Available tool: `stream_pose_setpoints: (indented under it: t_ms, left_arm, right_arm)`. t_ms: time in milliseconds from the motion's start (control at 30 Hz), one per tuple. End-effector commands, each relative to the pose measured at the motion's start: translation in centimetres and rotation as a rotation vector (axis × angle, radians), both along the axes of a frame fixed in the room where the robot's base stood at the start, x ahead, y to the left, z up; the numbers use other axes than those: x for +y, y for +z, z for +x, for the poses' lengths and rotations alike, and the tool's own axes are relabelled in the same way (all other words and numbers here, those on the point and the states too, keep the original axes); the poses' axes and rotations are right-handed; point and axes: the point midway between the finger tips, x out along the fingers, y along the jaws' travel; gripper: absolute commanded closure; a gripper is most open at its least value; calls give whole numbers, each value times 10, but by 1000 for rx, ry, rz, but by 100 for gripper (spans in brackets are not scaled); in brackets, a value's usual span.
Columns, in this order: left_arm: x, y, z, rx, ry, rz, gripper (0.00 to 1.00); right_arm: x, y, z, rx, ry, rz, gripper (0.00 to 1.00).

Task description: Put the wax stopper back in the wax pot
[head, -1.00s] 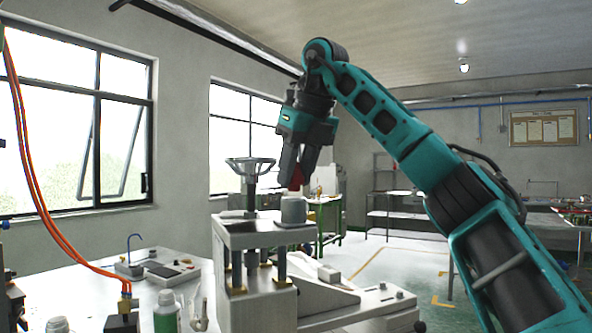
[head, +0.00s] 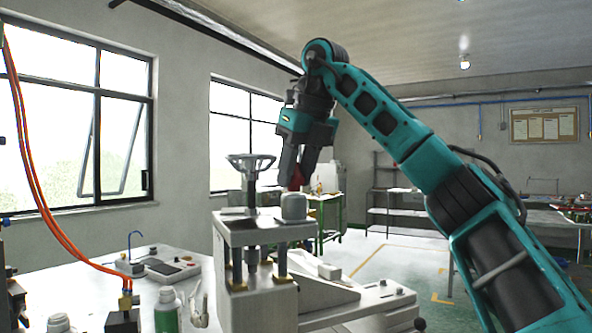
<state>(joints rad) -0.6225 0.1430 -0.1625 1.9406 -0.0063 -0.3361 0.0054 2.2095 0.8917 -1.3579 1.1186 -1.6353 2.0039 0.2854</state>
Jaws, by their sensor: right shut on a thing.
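The wax pot (head: 293,207) is a small grey cylinder on top of the wax injection machine (head: 262,232), right of its handwheel. The wax stopper (head: 295,181) is dark red and shows between the fingers of my right gripper (head: 297,180). This gripper points down, is shut on the stopper and holds it right above the pot. The fingers hide part of the stopper, and I cannot tell whether its lower end touches the pot rim. My left gripper is not in view.
The handwheel (head: 251,164) stands close left of the pot. A white bench (head: 205,290) at the lower left bears bottles (head: 166,311), a small device (head: 172,269) and orange hoses (head: 42,190). Open floor lies to the right, behind my arm.

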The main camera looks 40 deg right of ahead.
Motion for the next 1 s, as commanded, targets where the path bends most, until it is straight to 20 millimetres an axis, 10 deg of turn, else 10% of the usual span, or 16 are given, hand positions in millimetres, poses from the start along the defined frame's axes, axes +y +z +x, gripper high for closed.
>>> stream_pose_setpoints:
  t_ms: [367,400,700,1000]
  left_arm:
    - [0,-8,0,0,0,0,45]
    - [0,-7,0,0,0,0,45]
    - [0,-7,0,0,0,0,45]
    - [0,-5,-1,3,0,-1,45]
  right_arm:
    - [0,-11,0,0,-1,0,98]
    - [0,-10,0,0,-1,0,62]
    - [0,-10,0,0,-1,0,34]
    - [0,-5,-1,-1,0,0,34]
